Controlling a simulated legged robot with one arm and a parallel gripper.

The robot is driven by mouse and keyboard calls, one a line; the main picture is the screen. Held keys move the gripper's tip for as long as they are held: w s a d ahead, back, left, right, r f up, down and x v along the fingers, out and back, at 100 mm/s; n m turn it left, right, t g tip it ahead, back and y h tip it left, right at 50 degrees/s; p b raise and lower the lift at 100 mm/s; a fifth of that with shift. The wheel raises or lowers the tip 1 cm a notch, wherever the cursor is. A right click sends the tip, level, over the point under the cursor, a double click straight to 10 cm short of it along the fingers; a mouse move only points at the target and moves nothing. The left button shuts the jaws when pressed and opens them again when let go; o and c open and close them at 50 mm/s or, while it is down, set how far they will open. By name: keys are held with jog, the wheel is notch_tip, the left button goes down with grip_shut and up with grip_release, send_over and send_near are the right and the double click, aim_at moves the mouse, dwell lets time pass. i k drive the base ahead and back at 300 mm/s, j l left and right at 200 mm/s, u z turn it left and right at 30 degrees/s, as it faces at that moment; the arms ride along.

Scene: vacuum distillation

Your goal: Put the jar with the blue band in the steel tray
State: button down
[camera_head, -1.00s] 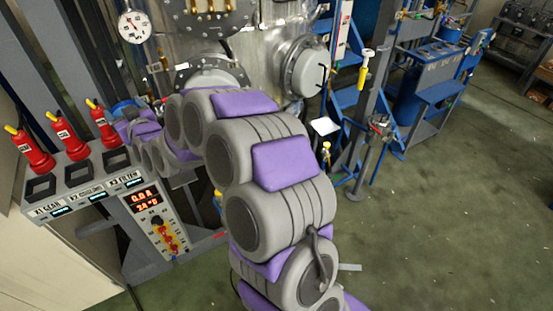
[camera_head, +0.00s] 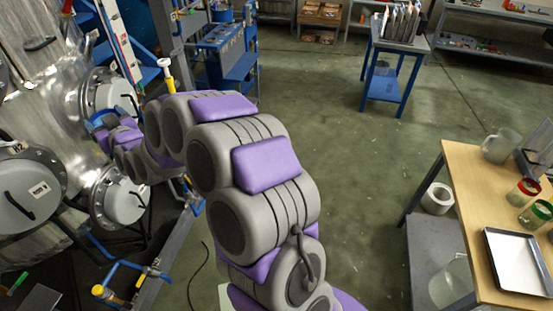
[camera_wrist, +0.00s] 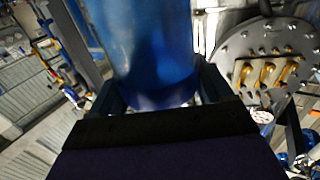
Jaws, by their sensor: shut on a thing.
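My gripper (camera_wrist: 160,94) is shut on a blue, see-through cylinder, the jar with the blue band (camera_wrist: 150,50), which fills the upper middle of the wrist view between the two dark fingers. In the head view a small bit of blue shows at the far end of my arm, at the left, in front of the steel vessel. The steel tray (camera_head: 520,265) lies on the wooden table at the right edge of the head view. It looks empty and is far from my gripper.
The wooden table (camera_head: 462,165) also bears a red-banded jar (camera_head: 522,194), a green-banded jar (camera_head: 535,215) and a glass jug (camera_head: 500,147) behind the tray. A blue bench (camera_head: 398,45) stands further back. Open green floor lies between my arm and the table.

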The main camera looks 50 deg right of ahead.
aim_at(509, 268)
jog(key=z, duration=3.1)
jog(key=i+j+z, duration=0.25)
jog(key=z, duration=0.2)
jog(key=i+j+z, duration=0.2)
jog(key=j+z, duration=0.25)
jog(key=i+j, duration=0.1)
jog(key=j, duration=0.25)
jog(key=i+j, duration=0.15)
jog(key=j, duration=0.2)
jog(key=i+j, duration=0.1)
jog(key=j, duration=0.25)
